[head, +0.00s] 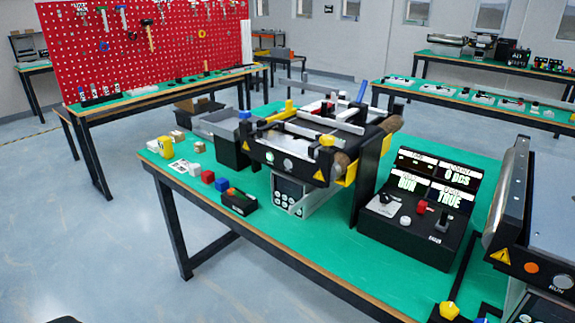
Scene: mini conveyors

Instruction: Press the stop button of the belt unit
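A belt unit (262,157) stands in the middle of the green-topped table, with a dark front panel. Its panel carries a small greenish round button (269,158) and a pale round button (288,165). A second belt unit (515,262) is cut off by the right edge. I cannot read a stop label. Neither gripper is in view.
Small coloured blocks (208,177), a yellow cup (166,147) and a small black box (239,202) lie near the table's left edge. The green tabletop (310,245) is clear in front of the middle unit. A red pegboard (150,45) stands behind.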

